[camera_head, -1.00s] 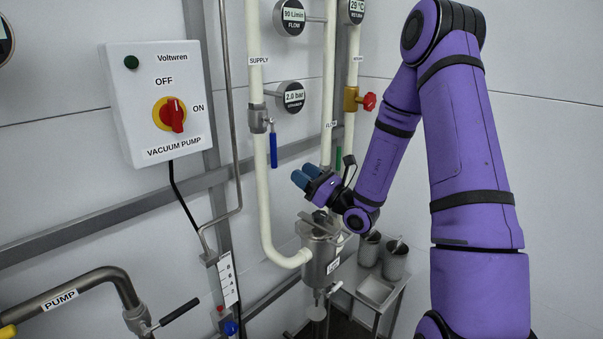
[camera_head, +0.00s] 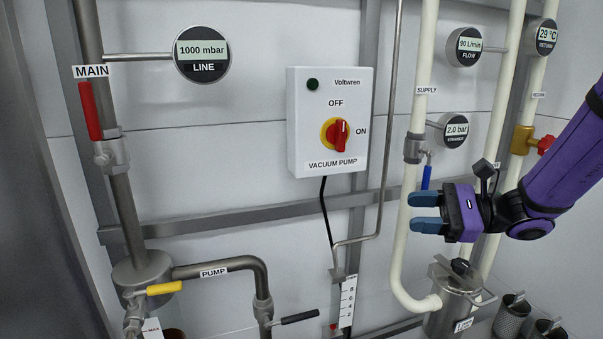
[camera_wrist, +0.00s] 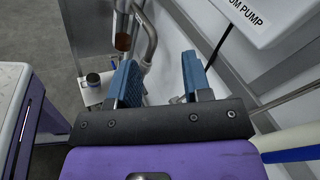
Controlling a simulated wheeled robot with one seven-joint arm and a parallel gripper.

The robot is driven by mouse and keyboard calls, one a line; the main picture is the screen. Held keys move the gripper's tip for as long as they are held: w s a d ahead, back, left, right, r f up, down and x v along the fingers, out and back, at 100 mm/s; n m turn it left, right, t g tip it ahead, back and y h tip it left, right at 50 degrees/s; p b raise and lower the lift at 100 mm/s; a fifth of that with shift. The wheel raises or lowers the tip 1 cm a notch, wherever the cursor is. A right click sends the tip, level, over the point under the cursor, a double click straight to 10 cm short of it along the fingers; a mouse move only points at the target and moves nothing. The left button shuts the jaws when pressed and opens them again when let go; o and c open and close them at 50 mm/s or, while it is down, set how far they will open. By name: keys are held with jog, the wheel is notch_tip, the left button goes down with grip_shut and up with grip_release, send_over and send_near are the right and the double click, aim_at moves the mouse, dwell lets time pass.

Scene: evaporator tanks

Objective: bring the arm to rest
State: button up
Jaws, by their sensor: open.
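My purple gripper (camera_head: 426,212) is at the right of the head view, pointing left. Its two blue fingers are apart with nothing between them. It is in front of the white supply pipe (camera_head: 401,260) and just below the blue valve handle (camera_head: 427,177); whether it touches them I cannot tell. In the wrist view my open gripper (camera_wrist: 160,80) shows both blue fingers, with pipework behind the gap. My purple arm reaches in from the right edge of the head view.
The vacuum pump box (camera_head: 308,125) is on the wall left of my gripper. A metal vessel (camera_head: 452,300) stands below it, with metal cups (camera_head: 511,316) at its right. A red-handled main valve (camera_head: 90,110), pump pipe (camera_head: 215,268) and line gauge (camera_head: 202,54) are at left.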

jog(key=s+r+n+g+h, duration=0.1)
jog(key=s+n+g+h, duration=0.3)
jog(key=s+n+h, duration=0.65)
jog(key=s+d+r+n+t+h, duration=0.4)
jog(key=s+d+r+t+h, duration=0.1)
jog(key=s+d, duration=0.3)
jog(key=shift+s+d+r+t+h, duration=0.25)
jog(key=shift+s+t+h, duration=0.05)
jog(key=shift+s+h, duration=0.35)
jog(key=shift+a, duration=0.1)
